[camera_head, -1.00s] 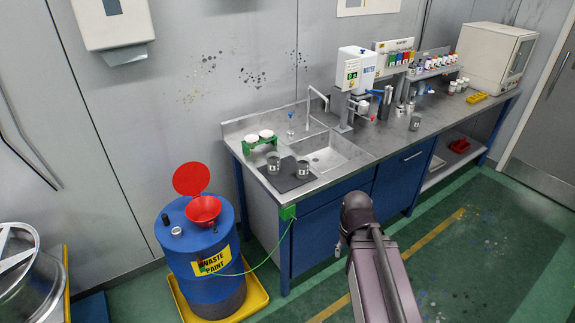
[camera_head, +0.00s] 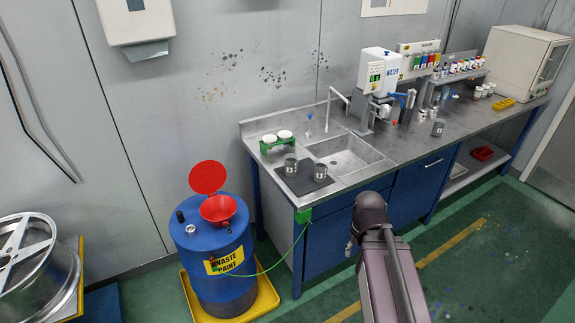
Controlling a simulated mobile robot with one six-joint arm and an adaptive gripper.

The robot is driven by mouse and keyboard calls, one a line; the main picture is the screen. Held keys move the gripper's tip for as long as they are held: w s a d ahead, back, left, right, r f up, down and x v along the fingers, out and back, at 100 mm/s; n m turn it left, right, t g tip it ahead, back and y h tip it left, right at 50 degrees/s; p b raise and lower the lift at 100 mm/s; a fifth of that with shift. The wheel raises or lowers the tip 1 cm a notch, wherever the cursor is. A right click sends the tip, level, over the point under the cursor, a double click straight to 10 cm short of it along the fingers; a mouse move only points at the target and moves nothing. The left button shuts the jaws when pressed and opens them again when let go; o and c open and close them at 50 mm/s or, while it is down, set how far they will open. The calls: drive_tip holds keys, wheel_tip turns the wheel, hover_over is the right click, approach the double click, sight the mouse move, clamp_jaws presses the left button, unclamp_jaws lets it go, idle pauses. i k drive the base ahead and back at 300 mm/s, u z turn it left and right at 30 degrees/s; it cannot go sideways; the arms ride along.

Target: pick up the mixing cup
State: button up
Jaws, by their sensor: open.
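Several grey metal cups could be the mixing cup; I cannot tell which is meant. Two cups, a left one (camera_head: 290,167) and a right one (camera_head: 320,173), stand upright on a dark mat (camera_head: 298,185) left of the sink. Another grey cup (camera_head: 438,128) stands alone on the bench right of the water dispenser (camera_head: 379,72). My arm rises from the bottom of the view in front of the bench, apart from all the cups. My gripper does not show clearly beyond the dark joint at the arm's end.
The steel bench (camera_head: 405,142) holds a sink (camera_head: 348,158), a green rack (camera_head: 277,144) with white cups, and paint bottles (camera_head: 465,67). A blue waste paint drum (camera_head: 215,270) with a red funnel (camera_head: 218,208) stands left of it in a yellow tray (camera_head: 268,297). Green floor is clear at right.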

sight(290, 160)
drive_tip(key=i, duration=0.85)
drive_tip(key=z, duration=0.05)
